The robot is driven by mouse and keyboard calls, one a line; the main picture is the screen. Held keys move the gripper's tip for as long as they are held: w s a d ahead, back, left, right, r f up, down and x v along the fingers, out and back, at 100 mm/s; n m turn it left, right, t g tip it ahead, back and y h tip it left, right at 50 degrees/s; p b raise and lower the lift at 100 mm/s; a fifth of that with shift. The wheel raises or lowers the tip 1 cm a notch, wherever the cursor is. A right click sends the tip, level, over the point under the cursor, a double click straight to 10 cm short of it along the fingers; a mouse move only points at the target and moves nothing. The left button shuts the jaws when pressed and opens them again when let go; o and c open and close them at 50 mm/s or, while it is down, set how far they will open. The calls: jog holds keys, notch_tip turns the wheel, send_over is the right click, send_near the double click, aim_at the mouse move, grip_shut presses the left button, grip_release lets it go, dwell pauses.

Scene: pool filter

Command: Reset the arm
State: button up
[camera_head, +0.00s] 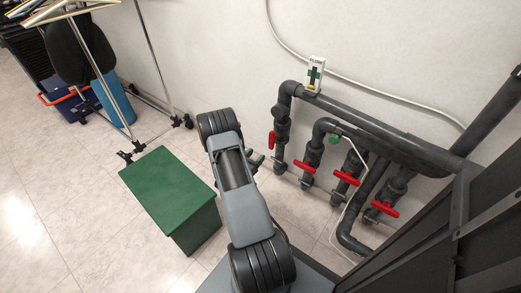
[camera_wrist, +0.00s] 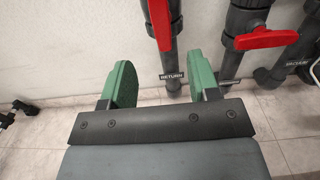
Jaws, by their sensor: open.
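My gripper (camera_wrist: 158,84) shows in the wrist view with its two green fingers spread wide apart and nothing between them. It points toward the wall and the grey pipes, near a label reading RETURN. In the head view my arm stretches out over the floor, and the gripper (camera_head: 255,160) is mostly hidden behind the arm, with only a small part showing. A red valve handle (camera_wrist: 160,24) hangs on the pipe beyond the fingers. Another red handle (camera_wrist: 266,39) lies crosswise on the pipe to the right.
Grey pipes (camera_head: 385,133) with several red-handled valves run along the wall at right. A flow gauge (camera_head: 314,74) stands on the upper pipe. A green box (camera_head: 168,190) stands left of my arm. A metal rack (camera_head: 152,55) stands at upper left. Floor at lower left is clear.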

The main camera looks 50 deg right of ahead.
jog(key=shift+a, duration=0.45)
dwell(0.3)
jog(key=s+a+r+m+g+y+p, duration=0.1)
jog(key=a+r+m+g+y+p, duration=0.25)
jog(key=r, duration=0.65)
jog(key=a+r+m+p, duration=0.35)
jog(key=r+p, duration=0.25)
jog(key=r, duration=0.4)
jog(key=s+a+r+m+g+y+p, duration=0.1)
jog(key=a+r+m+g+y+p, duration=0.25)
jog(key=r, duration=0.55)
jog(key=s+a+r+m+t+y+p, duration=0.2)
jog(key=a+r+t+y+p, duration=0.3)
jog(key=a+r+p, duration=0.4)
jog(key=s+a+r+m+t+y+p, duration=0.2)
jog(key=a+r+m+t+y+p, duration=0.3)
jog(key=a+r, duration=1.2)
jog(key=r+y+p, duration=0.1)
jog(key=p, duration=0.3)
jog(key=shift+a+t, duration=0.25)
jog(key=shift+t, duration=0.05)
jog(key=shift+m, duration=0.25)
jog(key=shift+c, duration=0.4)
